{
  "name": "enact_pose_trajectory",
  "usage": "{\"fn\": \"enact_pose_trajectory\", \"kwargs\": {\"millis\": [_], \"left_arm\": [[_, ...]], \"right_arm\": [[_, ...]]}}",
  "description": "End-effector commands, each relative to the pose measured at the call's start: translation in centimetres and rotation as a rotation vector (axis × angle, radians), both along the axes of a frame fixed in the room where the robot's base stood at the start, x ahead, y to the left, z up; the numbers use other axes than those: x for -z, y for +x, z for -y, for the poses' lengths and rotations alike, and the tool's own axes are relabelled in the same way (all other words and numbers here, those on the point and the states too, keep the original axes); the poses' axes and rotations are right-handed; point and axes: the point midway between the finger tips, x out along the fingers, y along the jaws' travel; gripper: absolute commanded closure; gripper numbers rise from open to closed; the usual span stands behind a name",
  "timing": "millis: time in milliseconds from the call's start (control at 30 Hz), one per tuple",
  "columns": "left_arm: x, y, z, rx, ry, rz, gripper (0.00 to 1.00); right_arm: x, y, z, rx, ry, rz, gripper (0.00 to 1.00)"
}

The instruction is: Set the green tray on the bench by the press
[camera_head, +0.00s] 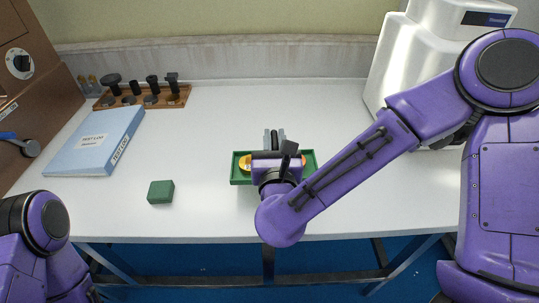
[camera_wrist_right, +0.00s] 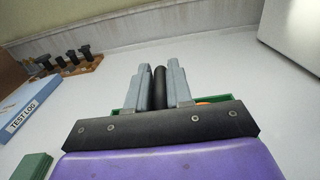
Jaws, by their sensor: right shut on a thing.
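The green tray (camera_head: 310,156) is at the middle of the bench (camera_head: 215,118), partly hidden under my right wrist. A yellow round thing (camera_head: 245,162) and a bit of orange show in it. My right gripper (camera_head: 274,137) points to the back of the bench over the tray. Its grey fingers are shut on a black bar (camera_wrist_right: 159,88), which looks like the tray's handle. The tray's rim (camera_wrist_right: 122,114) also shows in the right wrist view. Whether the tray touches the bench is unclear. My left gripper is out of view.
A brown machine with a dial (camera_head: 19,63) stands at the left, and a white machine (camera_head: 408,58) at the back right. A blue test log (camera_head: 97,142), a green block (camera_head: 160,192) and a wooden rack (camera_head: 160,101) are on the left. The back middle is clear.

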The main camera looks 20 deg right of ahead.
Motion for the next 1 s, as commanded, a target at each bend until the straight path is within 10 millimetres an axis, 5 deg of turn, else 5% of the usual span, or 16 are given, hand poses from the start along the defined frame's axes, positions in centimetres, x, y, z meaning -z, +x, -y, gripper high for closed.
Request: {"fn": "enact_pose_trajectory", "kwargs": {"millis": [500, 733, 767, 833, 1000], "left_arm": [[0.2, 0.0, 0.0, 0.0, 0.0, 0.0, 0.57], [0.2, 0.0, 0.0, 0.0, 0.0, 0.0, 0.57], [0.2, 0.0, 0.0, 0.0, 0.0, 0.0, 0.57], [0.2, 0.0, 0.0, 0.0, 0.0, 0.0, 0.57], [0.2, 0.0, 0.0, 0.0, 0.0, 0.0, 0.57]], "right_arm": [[5.7, 2.5, -0.2, -0.002, -0.001, 0.002, 1.0], [5.9, 2.5, -0.1, -0.002, 0.001, 0.003, 1.0], [6.1, 2.4, -0.1, -0.001, 0.0, 0.0, 0.76], [6.1, 2.4, -0.1, -0.001, 0.0, 0.0, 0.54], [6.0, 2.4, -0.1, -0.001, 0.0, 0.0, 0.54]]}}
